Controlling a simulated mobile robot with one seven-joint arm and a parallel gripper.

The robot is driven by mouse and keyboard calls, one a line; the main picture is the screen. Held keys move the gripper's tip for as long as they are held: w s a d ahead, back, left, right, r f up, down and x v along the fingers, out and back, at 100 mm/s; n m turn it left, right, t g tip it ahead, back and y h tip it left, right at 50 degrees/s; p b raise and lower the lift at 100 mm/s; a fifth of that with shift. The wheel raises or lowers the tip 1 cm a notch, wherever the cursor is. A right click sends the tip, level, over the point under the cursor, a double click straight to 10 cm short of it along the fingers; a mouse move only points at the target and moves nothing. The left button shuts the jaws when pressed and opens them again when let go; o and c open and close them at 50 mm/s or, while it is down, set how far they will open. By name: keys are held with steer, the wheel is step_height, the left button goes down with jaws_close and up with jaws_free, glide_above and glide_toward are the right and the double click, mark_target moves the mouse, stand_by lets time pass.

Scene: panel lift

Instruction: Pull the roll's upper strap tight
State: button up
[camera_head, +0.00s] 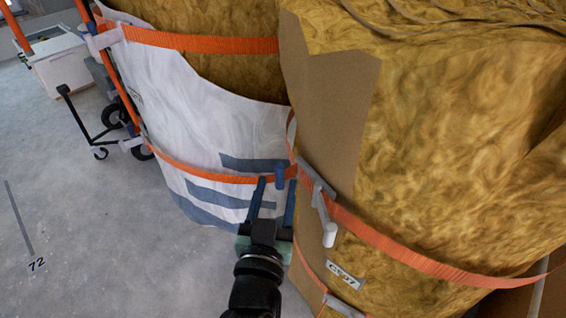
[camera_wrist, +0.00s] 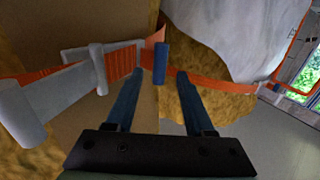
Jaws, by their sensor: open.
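The near roll, yellow insulation partly wrapped in brown paper (camera_head: 325,100), stands right of my gripper in the head view. Its upper orange strap (camera_head: 400,243) runs around it through a grey buckle with a lever (camera_head: 318,195); the buckle also shows in the wrist view (camera_wrist: 98,68). A blue tab (camera_head: 280,173) is beside the buckle, and in the wrist view the tab (camera_wrist: 160,60) sits at the strap's end. My gripper (camera_head: 276,182) is open. Its two blue fingers point at the tab, which shows between and just beyond the tips. Contact cannot be told.
A second roll in white and grey wrapping (camera_head: 215,125) stands close behind, with its own orange straps. A lower strap buckle (camera_head: 342,306) and a label (camera_head: 345,275) are on the near roll. A wheeled cart (camera_head: 105,120) and white box (camera_head: 68,65) stand left.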

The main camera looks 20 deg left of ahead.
mark_target(282, 163)
steer(key=b+x, duration=0.1)
steer(key=x, duration=0.6)
steer(key=shift+w, duration=0.2)
jaws_close()
stand_by(1.2)
